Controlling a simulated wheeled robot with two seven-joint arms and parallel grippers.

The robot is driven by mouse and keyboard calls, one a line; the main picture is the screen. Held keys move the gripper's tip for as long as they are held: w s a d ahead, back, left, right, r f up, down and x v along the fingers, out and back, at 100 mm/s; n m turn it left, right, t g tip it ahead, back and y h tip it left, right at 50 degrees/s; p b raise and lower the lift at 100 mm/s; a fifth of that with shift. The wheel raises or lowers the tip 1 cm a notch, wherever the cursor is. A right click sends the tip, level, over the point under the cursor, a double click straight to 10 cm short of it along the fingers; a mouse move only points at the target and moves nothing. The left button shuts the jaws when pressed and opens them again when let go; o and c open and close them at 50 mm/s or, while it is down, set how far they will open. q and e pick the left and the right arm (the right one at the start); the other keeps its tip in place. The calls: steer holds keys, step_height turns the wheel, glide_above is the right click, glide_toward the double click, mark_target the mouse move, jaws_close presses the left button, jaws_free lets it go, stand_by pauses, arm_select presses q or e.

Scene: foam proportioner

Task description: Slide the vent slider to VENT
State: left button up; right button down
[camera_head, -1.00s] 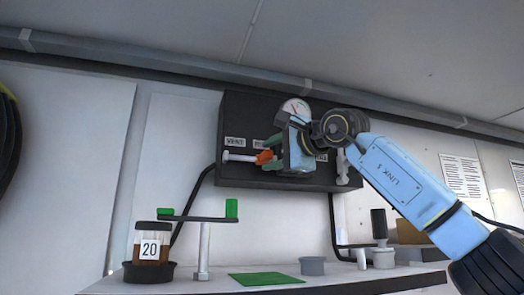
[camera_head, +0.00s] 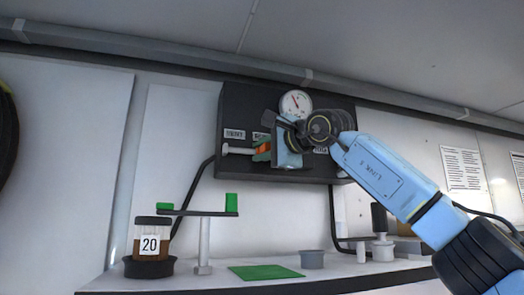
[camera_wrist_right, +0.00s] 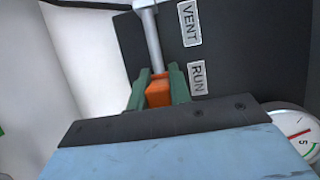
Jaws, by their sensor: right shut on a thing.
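The orange vent slider (camera_head: 264,148) sits on a pale horizontal rod (camera_head: 237,151) on the front of a dark panel box (camera_head: 232,113). In the right wrist view the slider (camera_wrist_right: 158,93) is beside the RUN label (camera_wrist_right: 197,79). The VENT label (camera_wrist_right: 189,23) is farther along, by the rod's far end; it also shows in the head view (camera_head: 235,134). My right gripper (camera_head: 261,150) has its green fingers on both sides of the slider and is shut on it. The gripper body hides part of the panel. My left gripper is not in view.
A round gauge (camera_head: 296,104) is on the panel above my right gripper. Below, a shelf (camera_head: 215,283) holds a jar marked 20 (camera_head: 150,243), a post with a green-ended crossbar (camera_head: 204,240), a green mat (camera_head: 265,272) and a grey cup (camera_head: 312,260). The rod left of the slider is clear.

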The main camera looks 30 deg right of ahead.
steer(key=a, duration=0.2)
steer(key=w+a, duration=0.1)
steer(key=a, duration=0.2)
steer(key=shift+w+a, duration=0.1)
steer(key=shift+a, duration=0.05)
steer(key=c, duration=1.3)
jaws_free()
steer(key=shift+a, duration=0.1)
